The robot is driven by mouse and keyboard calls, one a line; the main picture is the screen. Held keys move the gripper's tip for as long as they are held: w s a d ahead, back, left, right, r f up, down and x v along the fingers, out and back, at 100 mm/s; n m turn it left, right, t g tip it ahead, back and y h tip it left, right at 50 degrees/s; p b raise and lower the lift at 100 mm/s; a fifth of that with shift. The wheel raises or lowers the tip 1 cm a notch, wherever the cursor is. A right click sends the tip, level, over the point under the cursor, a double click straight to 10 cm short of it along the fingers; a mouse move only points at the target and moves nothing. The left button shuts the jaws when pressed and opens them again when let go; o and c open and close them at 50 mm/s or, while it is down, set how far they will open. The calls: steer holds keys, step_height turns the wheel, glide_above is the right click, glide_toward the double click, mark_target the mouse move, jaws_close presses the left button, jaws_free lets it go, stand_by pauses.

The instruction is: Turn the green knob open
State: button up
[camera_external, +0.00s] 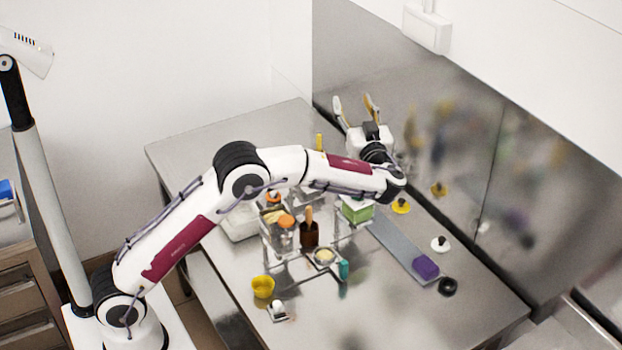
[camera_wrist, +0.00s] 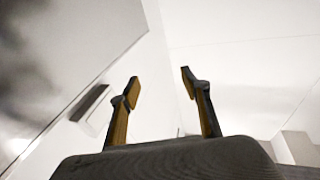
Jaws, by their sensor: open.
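My gripper (camera_external: 353,98) is raised above the back of the steel table, its two fingers pointing up and spread apart, with nothing between them. In the wrist view my gripper (camera_wrist: 160,80) also shows open and empty, against white wall and ceiling surfaces. I cannot make out a green knob in either view. A green-and-white block (camera_external: 357,209) stands on the table below my forearm, and a small teal object (camera_external: 343,268) is nearer the front; neither clearly looks like a knob.
A reflective steel panel (camera_external: 450,130) stands behind. The table's far left is clear.

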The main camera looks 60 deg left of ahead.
steer(key=s+d+f+m+t+h, duration=0.1)
steer(key=s+d+f+m+h, duration=0.1)
steer(key=f+h, duration=0.2)
steer(key=s+d+f+m+t+h, duration=0.2)
steer(key=d+f+m+h, duration=0.1)
steer(key=f, duration=0.7)
steer(key=s+d+f+m+t+h, duration=0.2)
steer(key=f+m+h, duration=0.1)
steer(key=f+h, duration=0.2)
step_height(320, 180, down, 2)
steer(key=shift+d+f, duration=0.2)
steer(key=shift+d, duration=0.05)
steer(key=shift+w+a, duration=0.1)
steer(key=shift+w, duration=0.05)
steer(key=shift+x, duration=3.8)
steer(key=shift+r, duration=0.1)
steer(key=c, duration=1.1)
